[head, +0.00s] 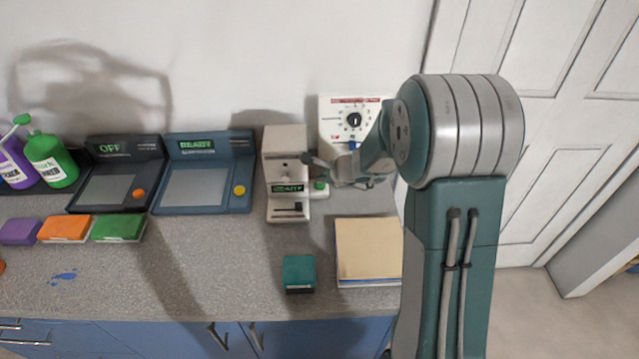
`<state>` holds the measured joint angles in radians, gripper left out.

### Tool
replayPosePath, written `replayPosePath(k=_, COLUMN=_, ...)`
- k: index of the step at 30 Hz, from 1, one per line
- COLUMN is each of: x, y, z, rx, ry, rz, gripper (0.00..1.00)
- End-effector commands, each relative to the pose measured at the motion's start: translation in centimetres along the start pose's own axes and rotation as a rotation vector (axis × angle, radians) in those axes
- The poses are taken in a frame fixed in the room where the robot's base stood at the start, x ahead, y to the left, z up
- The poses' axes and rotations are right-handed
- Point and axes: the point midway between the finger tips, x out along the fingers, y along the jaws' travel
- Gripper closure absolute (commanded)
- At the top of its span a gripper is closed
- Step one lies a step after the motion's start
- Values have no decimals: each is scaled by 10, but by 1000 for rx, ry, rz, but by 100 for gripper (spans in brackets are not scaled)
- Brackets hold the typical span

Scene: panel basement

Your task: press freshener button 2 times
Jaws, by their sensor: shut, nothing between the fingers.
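A tall beige unit (273,145), which looks like the freshener, stands upright on the counter against the wall. It has a small round knob or nozzle on its front, a lit green display reading READY, and a dark slot below. A green button (320,184) on a small white base sits just right of it. I cannot tell which part is the freshener's button. My gripper (308,160) is shut and empty, pointing left, at the unit's right front edge and above the green button. I cannot tell whether it touches the unit. My arm hides part of the area behind.
A white dial panel (340,108) is behind my gripper. Blue (205,190) and black (105,190) consoles stand left. Green (50,160) and purple bottles, coloured sponges (65,228), a teal block (299,272) and a tan stack (368,250) are on the counter. The front middle is mostly clear.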

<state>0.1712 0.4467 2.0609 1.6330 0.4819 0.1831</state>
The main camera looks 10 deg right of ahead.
Motion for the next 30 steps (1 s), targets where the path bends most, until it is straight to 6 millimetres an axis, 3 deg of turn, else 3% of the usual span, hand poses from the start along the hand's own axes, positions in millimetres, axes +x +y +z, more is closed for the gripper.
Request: replayPosePath(k=30, x=5, y=4, z=-4, rx=0, ry=0, rz=1, gripper=100)
